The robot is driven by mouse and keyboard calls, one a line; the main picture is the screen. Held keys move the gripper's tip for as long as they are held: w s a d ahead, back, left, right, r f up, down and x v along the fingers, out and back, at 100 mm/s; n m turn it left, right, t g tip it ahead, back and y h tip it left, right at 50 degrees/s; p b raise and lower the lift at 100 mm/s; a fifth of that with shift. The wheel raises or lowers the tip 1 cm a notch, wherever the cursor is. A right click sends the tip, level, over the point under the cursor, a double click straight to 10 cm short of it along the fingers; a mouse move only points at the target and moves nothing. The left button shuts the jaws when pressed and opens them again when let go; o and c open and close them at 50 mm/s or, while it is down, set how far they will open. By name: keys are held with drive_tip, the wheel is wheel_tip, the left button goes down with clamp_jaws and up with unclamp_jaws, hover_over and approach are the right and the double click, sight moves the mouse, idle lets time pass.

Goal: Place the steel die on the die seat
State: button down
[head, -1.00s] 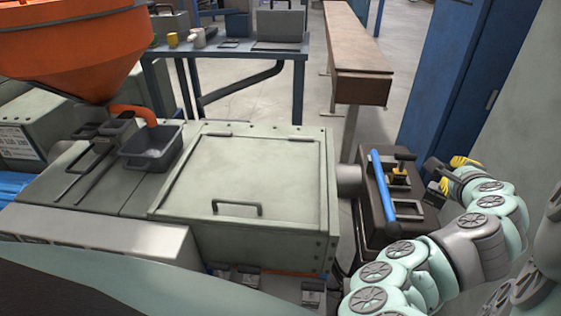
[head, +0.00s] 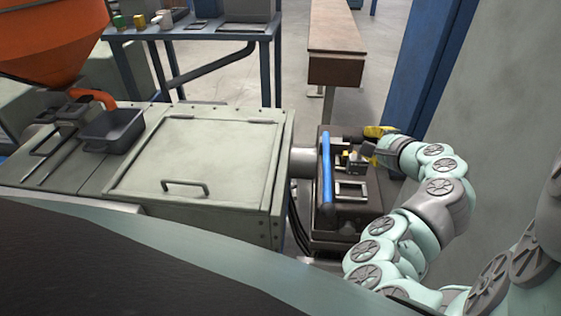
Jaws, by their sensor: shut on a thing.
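My gripper (head: 366,152) is at the end of my arm, above the right part of the dark machine head (head: 352,218). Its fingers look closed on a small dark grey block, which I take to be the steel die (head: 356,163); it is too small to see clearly. A square, silver-rimmed opening (head: 351,183) sits on top of the machine head, just in front of the gripper; it may be the die seat, but I cannot tell for sure. Whether the die touches the machine is not clear.
A blue bar (head: 327,168) stands along the head's left side. A large grey-green machine housing (head: 195,160) with a handle lies to the left, with a dark tray (head: 113,130) beyond it. A blue pillar (head: 433,75) and a wall rise close on the right.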

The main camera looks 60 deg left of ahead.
sight(365, 168)
drive_tip(key=shift+f+p, duration=0.3)
drive_tip(key=shift+f, duration=3.6)
drive_tip(key=c, duration=1.1)
unclamp_jaws()
drive_tip(key=shift+f, duration=0.1)
drive_tip(key=shift+o, duration=0.2)
drive_tip(key=b+v, duration=0.3)
drive_tip(key=v, duration=0.9)
